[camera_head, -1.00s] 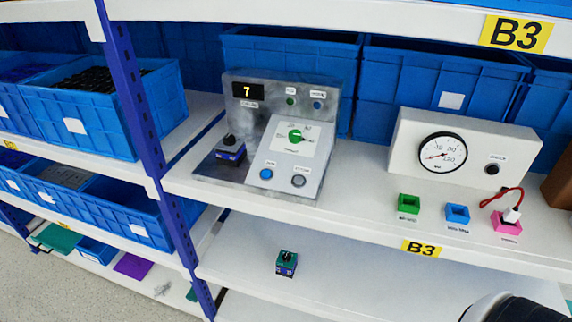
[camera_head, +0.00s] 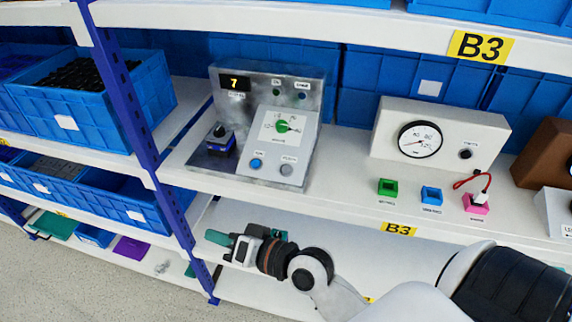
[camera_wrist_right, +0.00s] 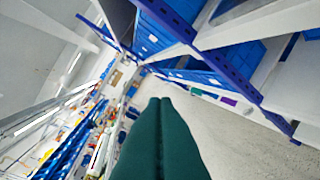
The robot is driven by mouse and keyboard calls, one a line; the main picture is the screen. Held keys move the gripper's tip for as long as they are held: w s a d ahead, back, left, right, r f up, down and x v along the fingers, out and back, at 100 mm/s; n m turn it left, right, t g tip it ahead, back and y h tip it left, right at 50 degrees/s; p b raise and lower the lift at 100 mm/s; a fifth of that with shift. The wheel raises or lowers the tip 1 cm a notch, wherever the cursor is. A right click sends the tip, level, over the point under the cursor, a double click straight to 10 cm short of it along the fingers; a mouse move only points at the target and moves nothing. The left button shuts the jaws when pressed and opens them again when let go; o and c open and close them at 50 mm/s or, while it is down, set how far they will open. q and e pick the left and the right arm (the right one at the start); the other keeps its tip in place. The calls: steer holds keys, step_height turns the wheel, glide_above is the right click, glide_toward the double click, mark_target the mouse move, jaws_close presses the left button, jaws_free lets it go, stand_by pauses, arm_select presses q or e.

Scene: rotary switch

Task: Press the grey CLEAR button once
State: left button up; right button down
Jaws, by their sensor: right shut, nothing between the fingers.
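The grey CLEAR button (camera_head: 286,170) is a round grey button at the lower right of the sloped white panel (camera_head: 296,150) on the grey metal control unit. A blue button (camera_head: 256,163) sits to its left, and a green rotary knob (camera_head: 283,126) is above them. The display (camera_head: 234,82) reads 7. My right gripper (camera_head: 218,238) is shut and empty, below and left of the button, in front of the shelf edge and apart from the panel. Its green fingers (camera_wrist_right: 160,140) lie together in the right wrist view, where the button does not show. My left gripper is out of view.
The shelf edge (camera_head: 330,205) runs between my right gripper and the panel. A blue upright post (camera_head: 140,120) stands left of the unit. A white gauge box (camera_head: 440,135) and small coloured sockets (camera_head: 431,195) are to the right.

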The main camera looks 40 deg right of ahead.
steer(key=w+d+r+m+t+h, duration=0.25)
steer(key=d+r+m+t, duration=0.2)
steer(key=r+m, duration=0.4)
steer(key=w+d+r+m+t+h, duration=0.1)
steer(key=d+r+m+t+h, duration=0.2)
steer(key=r+m+t, duration=0.45)
steer(key=w+d+m+g+h, duration=0.3)
steer(key=d+m+g+h, duration=0.8)
steer(key=m+h, duration=1)
step_height(320, 180, down, 9)
steer(key=w+m+g+y, duration=0.1)
steer(key=m+g+y, duration=0.4)
steer(key=m+y, duration=0.4)
steer(key=m, duration=0.2)
steer(key=shift+d+m+p, duration=0.3)
steer(key=shift+d, duration=0.1)
steer(key=shift+w+f, duration=0.1)
